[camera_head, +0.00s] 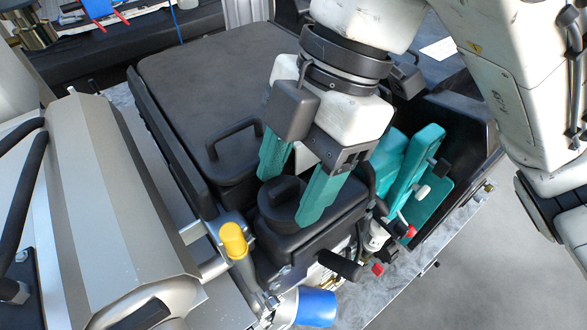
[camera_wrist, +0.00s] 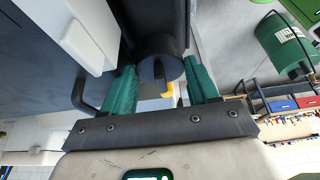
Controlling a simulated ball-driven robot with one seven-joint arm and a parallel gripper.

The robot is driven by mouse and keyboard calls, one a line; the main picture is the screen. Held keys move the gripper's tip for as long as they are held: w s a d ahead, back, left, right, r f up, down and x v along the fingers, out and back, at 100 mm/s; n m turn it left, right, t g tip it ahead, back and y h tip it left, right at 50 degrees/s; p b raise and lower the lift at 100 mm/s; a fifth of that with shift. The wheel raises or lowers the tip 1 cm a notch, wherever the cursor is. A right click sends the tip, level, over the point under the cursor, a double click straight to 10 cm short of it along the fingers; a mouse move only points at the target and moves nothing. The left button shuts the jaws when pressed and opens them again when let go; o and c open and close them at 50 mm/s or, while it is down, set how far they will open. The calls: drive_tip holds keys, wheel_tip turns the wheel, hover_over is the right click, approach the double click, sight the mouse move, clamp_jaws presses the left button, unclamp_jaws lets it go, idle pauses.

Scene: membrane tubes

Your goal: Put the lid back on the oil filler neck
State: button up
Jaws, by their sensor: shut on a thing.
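My gripper (camera_head: 285,198) reaches down with its two teal fingers apart, one on each side of a round black lid (camera_head: 276,212). It is shut on the lid's sides. The lid has a raised grip bar across its top. In the wrist view the lid (camera_wrist: 155,45) shows as a dark cylinder between the fingers. In the head view the lid is over a black engine block (camera_head: 318,232), and I cannot tell whether it touches what is below. I cannot make out the oil filler neck; the lid and fingers may hide it.
A yellow-capped tube (camera_head: 233,240) stands at the front left of the lid. A black cover with a handle (camera_head: 195,90) lies behind. A blue cap (camera_head: 317,307) is at the front. Teal parts (camera_head: 410,170) and red-tipped fittings crowd the right. A silver housing (camera_head: 105,200) fills the left.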

drive_tip(key=o, duration=1.1)
drive_tip(key=shift+c, duration=1)
drive_tip(key=shift+o, duration=0.9)
drive_tip(key=shift+r, duration=0.1)
